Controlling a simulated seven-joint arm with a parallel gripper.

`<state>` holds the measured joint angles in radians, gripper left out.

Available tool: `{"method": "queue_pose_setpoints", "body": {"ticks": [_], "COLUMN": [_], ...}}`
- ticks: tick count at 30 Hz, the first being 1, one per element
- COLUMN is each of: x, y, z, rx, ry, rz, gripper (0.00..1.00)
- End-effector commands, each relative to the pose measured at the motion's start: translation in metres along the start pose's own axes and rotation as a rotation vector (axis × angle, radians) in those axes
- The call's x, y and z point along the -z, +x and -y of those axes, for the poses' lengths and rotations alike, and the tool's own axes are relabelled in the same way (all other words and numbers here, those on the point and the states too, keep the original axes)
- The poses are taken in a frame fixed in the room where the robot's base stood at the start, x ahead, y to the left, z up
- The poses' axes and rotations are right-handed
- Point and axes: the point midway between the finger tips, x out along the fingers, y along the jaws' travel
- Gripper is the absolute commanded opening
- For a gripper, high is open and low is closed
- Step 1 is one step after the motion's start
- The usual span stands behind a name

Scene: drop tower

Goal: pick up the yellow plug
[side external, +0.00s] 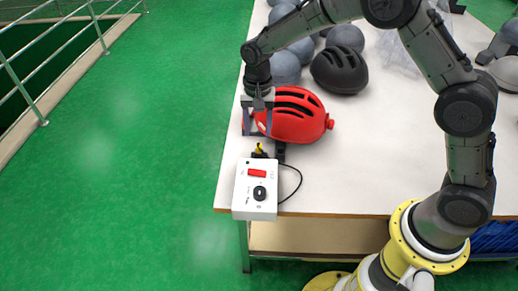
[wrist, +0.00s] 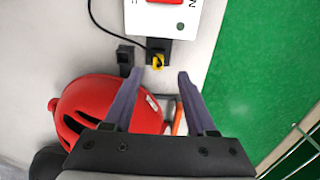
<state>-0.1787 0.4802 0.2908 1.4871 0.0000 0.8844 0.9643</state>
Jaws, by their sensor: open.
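The yellow plug (side external: 259,148) sits at a black socket block behind the control box on the table. It also shows in the wrist view (wrist: 158,61), on the black block (wrist: 157,46) just beyond my fingertips. My gripper (side external: 257,134) points down beside the red helmet, a little behind the plug in the side view. In the wrist view my gripper (wrist: 158,76) has its two fingers spread apart, with nothing between the tips. The plug lies roughly in line with the gap between them. How high the fingertips are above the table is hard to tell.
The red helmet (side external: 297,116) is close beside my fingers. The white control box (side external: 256,188) with a red switch stands near the table corner, with a black cable (side external: 298,181). A second black block (wrist: 125,60) stands beside the plug. Black (side external: 340,69) and grey helmets lie farther back.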

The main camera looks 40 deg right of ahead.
Motion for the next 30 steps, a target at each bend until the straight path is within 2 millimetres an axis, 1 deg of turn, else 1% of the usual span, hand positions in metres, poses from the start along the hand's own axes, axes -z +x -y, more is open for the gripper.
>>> {"method": "queue_pose_setpoints", "body": {"ticks": [5,12,15,18,23,24,29,30], "x": [0.001,0.005,0.005,0.005,0.005,0.005,0.005,0.005], "y": [0.011,0.045,0.053,0.057,0.057,0.057,0.057,0.057], "z": [-0.001,-0.003,-0.003,-0.003,-0.003,-0.003,-0.003,-0.003], "rx": [-0.002,-0.002,-0.001,0.001,0.001,0.001,0.001,0.001], "ry": [0.000,0.000,0.000,0.000,0.000,0.000,0.000,0.000], "rz": [0.001,0.002,0.000,-0.001,-0.001,-0.001,-0.001,-0.001], "gripper": [0.57,0.57,0.57,0.57,0.57,0.55,0.26,0.19]}}
